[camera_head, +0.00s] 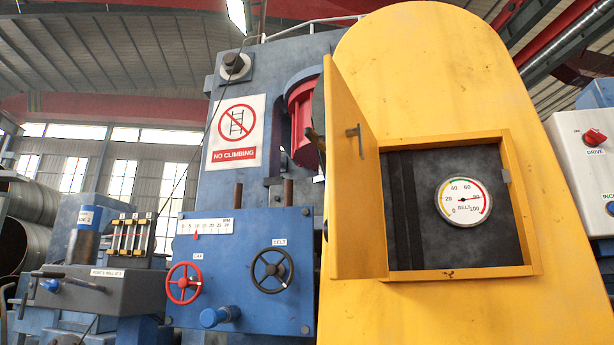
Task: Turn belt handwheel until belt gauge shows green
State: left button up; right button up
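The belt handwheel (271,281) is a black spoked wheel under a BELT label on the blue panel. The belt gauge (463,202) is a round white dial marked 0 to 100 inside the yellow cabinet's recess. Its scale has yellow at lower left, green near the top and red at the right. The small needle seems to point right, towards 80 and the red part; it is hard to read exactly. Neither gripper can be made out in this view, and nothing is seen touching the handwheel.
A yellow door (350,190) stands open left of the gauge, jutting out beside the handwheel. A red handwheel (184,284) labelled GAP is to the left, with a blue knob (220,316) between. A grey console (95,290) stands far left, and a drive control box (592,160) far right.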

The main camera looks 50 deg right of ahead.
aim_at(271, 270)
jog(key=u, duration=1.35)
jog(key=i, duration=1.1)
jog(key=z, duration=4.35)
jog(key=i, duration=0.5)
